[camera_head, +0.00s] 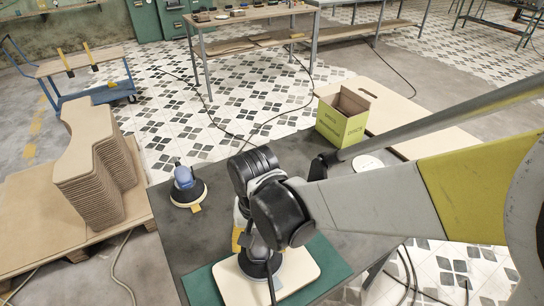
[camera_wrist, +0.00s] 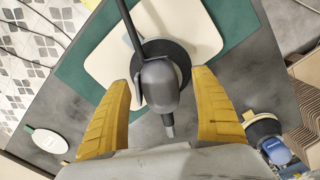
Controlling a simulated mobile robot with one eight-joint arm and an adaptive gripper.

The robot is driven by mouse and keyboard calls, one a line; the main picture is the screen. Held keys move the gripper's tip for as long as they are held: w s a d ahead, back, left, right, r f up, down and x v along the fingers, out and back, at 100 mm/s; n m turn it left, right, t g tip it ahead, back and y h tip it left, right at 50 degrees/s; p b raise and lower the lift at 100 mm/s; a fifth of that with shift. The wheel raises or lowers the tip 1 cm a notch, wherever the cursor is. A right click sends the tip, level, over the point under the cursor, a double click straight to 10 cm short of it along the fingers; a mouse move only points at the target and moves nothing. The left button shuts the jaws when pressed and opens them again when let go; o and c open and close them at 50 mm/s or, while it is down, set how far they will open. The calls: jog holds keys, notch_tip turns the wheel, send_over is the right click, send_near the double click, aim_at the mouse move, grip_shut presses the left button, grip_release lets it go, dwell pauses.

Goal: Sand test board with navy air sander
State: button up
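A cream test board (camera_head: 300,273) lies on a green mat (camera_head: 327,262) on the dark table. A dark grey sander with a round black pad (camera_head: 258,268) stands on the board, and its body (camera_wrist: 160,85) shows in the wrist view. A blue sander with a pale round pad (camera_head: 186,187) stands apart at the table's left, and it also shows in the wrist view (camera_wrist: 270,143). My gripper (camera_wrist: 160,78) is above the board, its yellow fingers open on either side of the dark sander, with gaps showing. In the head view my arm hides part of this.
A white disc (camera_head: 368,162) lies at the table's back right, near an open yellow-green box (camera_head: 343,117). Stacked curved boards (camera_head: 92,165) stand on a pallet to the left. A dark cord or hose runs from the sander across the board. The table (camera_head: 215,225) is bare around the blue sander.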

jog(key=c, duration=0.5)
jog(key=shift+c, duration=0.4)
jog(key=shift+r, duration=0.1)
jog(key=shift+r+p, duration=0.65)
jog(key=shift+r, duration=0.05)
jog(key=shift+c, duration=0.6)
jog(key=shift+r+p, duration=1.3)
jog(key=shift+r, duration=0.45)
jog(key=shift+r+p, duration=2.25)
jog(key=shift+r, duration=0.7)
